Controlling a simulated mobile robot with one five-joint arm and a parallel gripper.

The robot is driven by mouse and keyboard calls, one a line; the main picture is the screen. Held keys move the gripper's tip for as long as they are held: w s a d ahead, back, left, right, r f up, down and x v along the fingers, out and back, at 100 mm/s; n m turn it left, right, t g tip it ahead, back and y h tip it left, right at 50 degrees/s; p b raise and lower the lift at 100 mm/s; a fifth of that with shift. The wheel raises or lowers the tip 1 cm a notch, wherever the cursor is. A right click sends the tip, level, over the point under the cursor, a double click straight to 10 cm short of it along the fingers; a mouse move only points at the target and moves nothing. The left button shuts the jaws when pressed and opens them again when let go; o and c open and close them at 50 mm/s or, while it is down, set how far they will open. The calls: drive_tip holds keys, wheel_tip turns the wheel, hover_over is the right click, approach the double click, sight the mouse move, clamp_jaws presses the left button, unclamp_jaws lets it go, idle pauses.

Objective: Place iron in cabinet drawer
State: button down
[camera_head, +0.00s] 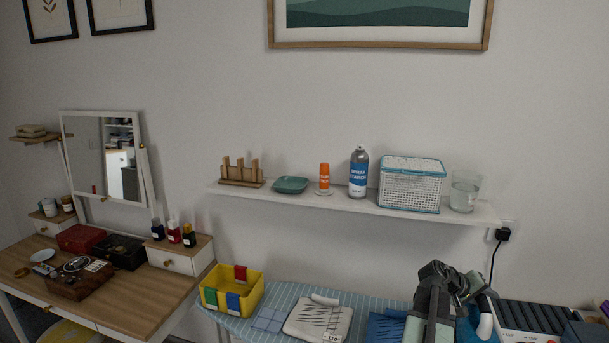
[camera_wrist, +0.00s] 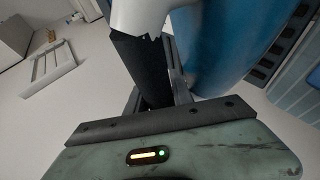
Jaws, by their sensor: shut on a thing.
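My gripper (camera_head: 458,288) is at the lower right of the head view, over the right end of the ironing board. It is shut on the iron (camera_head: 487,301), whose blue body and white part show just to its right. In the wrist view, the iron's blue body (camera_wrist: 225,45) fills the upper right, with a white part at the top against the dark fingers (camera_wrist: 155,75). The grip point is partly hidden. White drawers with round knobs (camera_head: 181,263) are part of the wooden-topped vanity at left; I cannot tell which drawer is the task's.
A dark-slatted white unit (camera_head: 535,318) stands right of my gripper.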

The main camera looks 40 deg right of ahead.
wheel_tip(320, 180, up, 16)
drive_tip(key=p, duration=1.6)
idle(6.8)
